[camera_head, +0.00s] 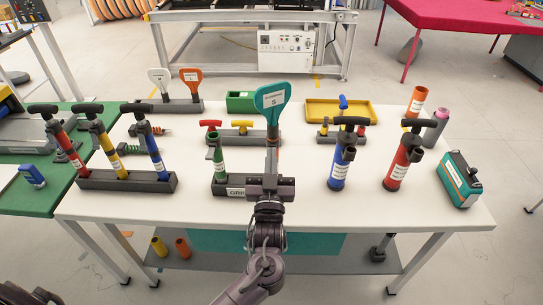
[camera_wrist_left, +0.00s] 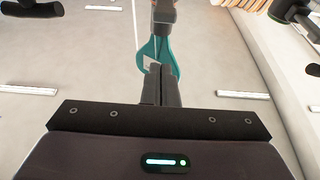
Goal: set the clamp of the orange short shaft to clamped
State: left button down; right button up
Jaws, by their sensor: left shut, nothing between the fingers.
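The orange paddle-shaped piece (camera_head: 191,76), which looks like the orange short shaft, stands upright beside a white one in a dark rack (camera_head: 182,107) at the back left of the white table. I cannot make out its clamp or the clamp's setting. My left gripper (camera_head: 271,160) is shut and empty, over the front middle of the table, well to the front right of the orange piece. A teal paddle marked S (camera_head: 272,100) stands just beyond the fingers; its lower part is hidden. In the left wrist view my gripper (camera_wrist_left: 160,82) overlaps the teal paddle (camera_wrist_left: 170,50). My right gripper is out of view.
A dark rack of red, yellow and blue pumps (camera_head: 125,181) stands left. Blue (camera_head: 341,168) and red (camera_head: 398,172) pumps stand right. A yellow tray (camera_head: 360,116) lies behind.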

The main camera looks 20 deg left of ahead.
pick_arm(q)
jog(key=shift+w+a+f+p, duration=0.15)
jog(key=shift+w+f+p, duration=0.2)
jog(key=shift+w+f, duration=0.35)
jog(key=shift+w+a+f+p, duration=0.15)
jog(key=shift+w+f+p, duration=0.2)
jog(key=shift+f, duration=0.6)
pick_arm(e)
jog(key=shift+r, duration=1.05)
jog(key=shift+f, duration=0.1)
